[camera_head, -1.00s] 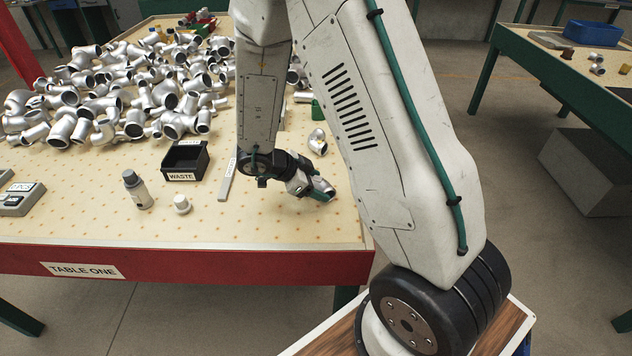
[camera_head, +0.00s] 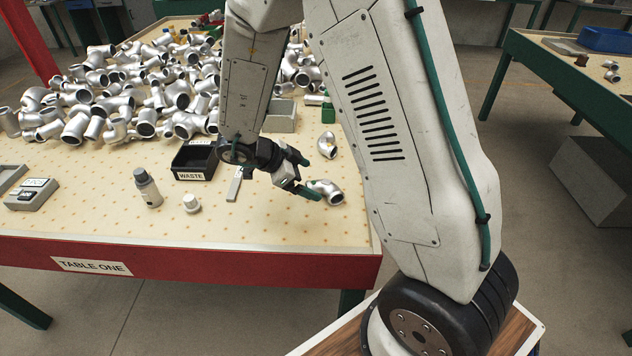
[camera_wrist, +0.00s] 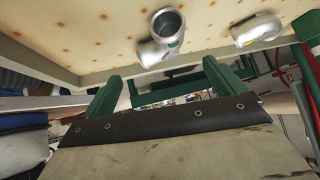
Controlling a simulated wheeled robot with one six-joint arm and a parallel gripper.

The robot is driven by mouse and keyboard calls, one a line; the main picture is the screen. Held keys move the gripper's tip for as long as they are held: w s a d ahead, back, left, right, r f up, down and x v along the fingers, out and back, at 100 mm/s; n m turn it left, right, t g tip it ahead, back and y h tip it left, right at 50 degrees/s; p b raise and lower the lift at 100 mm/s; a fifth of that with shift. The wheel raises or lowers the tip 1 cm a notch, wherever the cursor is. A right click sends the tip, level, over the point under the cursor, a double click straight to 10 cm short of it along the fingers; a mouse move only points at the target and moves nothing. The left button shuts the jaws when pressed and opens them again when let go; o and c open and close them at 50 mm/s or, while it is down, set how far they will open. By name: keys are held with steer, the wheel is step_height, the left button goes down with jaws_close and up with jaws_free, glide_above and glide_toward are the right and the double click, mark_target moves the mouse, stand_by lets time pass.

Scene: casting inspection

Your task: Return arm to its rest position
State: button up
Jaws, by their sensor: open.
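My gripper (camera_head: 306,177) hangs low over the right end of table one (camera_head: 190,255), with its two green fingers spread and nothing between them. A silver pipe elbow (camera_head: 327,191) lies on the table just right of the fingertips, apart from or close to them; contact cannot be told. In the wrist view the open fingers (camera_wrist: 165,85) show with empty space between them. That view also shows one elbow (camera_wrist: 163,38) near the fingers and a second fitting (camera_wrist: 256,30) to its right. My arm is bent and reaches forward over the table.
A second elbow (camera_head: 327,145) lies behind the first. A black waste bin (camera_head: 194,161), a grey bottle (camera_head: 148,188), a white cap (camera_head: 191,203) and a grey bar (camera_head: 235,184) stand left of my gripper. A large heap of silver fittings (camera_head: 130,105) covers the back left.

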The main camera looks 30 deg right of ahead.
steer(key=shift+a+r, duration=0.2)
stand_by(0.3)
